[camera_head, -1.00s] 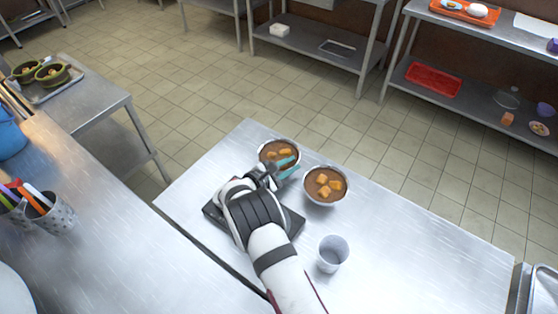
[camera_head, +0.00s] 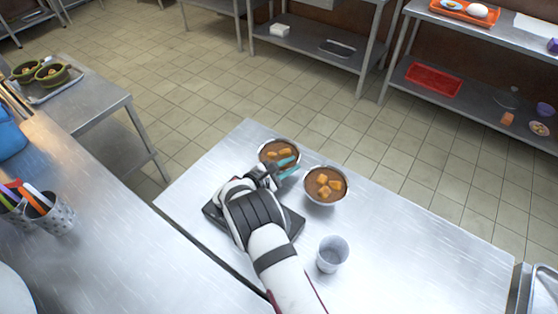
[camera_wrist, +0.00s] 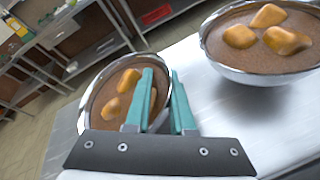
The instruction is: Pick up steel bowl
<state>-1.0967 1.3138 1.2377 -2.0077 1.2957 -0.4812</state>
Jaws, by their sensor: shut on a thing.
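A steel bowl (camera_head: 277,151) of brown congee with orange chunks is near the far edge of the steel table. My gripper (camera_head: 286,166) is at its near right side. In the wrist view my teal fingers (camera_wrist: 161,75) straddle the right side of this bowl's rim (camera_wrist: 98,92), one inside and one outside, and are shut on it. I cannot tell whether its base touches the table. A second similar steel bowl (camera_head: 326,186) stands just to the right and also shows in the wrist view (camera_wrist: 262,48), apart from my fingers.
A grey cup (camera_head: 332,254) stands at the front of the steel table (camera_head: 420,240). The table's right part is clear. A dark flat plate lies under my arm. A counter with a pen holder (camera_head: 52,218) is at the left. Shelves line the back.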

